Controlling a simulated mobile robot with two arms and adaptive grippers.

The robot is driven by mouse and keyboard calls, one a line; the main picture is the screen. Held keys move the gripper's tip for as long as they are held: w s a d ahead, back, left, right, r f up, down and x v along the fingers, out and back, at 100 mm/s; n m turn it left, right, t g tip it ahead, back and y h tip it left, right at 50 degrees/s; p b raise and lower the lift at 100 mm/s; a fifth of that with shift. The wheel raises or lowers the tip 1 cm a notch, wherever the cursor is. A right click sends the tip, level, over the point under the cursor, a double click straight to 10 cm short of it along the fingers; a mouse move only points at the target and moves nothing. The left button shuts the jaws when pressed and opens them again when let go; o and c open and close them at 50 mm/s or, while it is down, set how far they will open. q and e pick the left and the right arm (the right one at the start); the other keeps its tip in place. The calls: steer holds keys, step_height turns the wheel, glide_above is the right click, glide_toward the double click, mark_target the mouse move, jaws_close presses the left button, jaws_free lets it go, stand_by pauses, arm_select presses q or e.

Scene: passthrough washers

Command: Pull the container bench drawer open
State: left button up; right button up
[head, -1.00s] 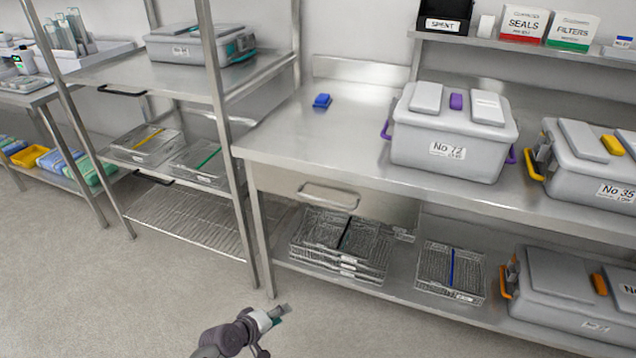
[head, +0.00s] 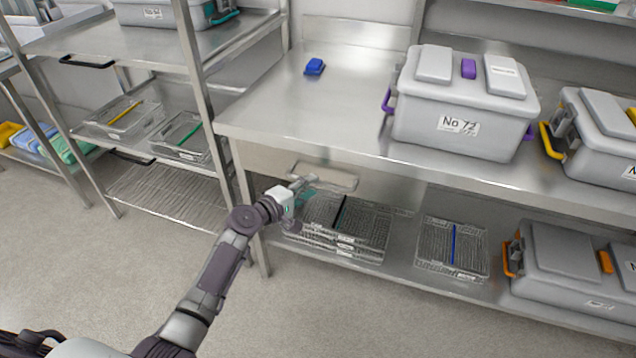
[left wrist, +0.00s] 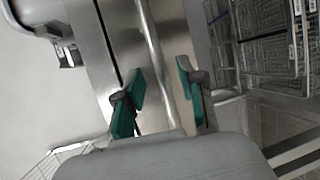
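The container bench (head: 300,110) is a steel table with a drawer (head: 265,166) under the left part of its top. The drawer looks shut. Its wide handle (head: 335,178) is on the front. My left gripper (head: 303,188) is at the left part of the handle, reaching up from the lower left. In the left wrist view, the teal fingers of the gripper (left wrist: 160,75) are apart, with the handle bar (left wrist: 152,45) running between them. I see no clear contact of the fingers with the bar. My right gripper is not in view.
Wire baskets (head: 345,228) are stacked on the shelf under the drawer, close below my gripper. A grey container, No 72 (head: 455,120), and a blue object (head: 314,66) sit on the bench top. A steel rack (head: 190,80) stands at left. The floor in front is clear.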

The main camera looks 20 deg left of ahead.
mark_target(318, 183)
arm_select(q)
steer(key=shift+x, duration=1.9)
jaws_close()
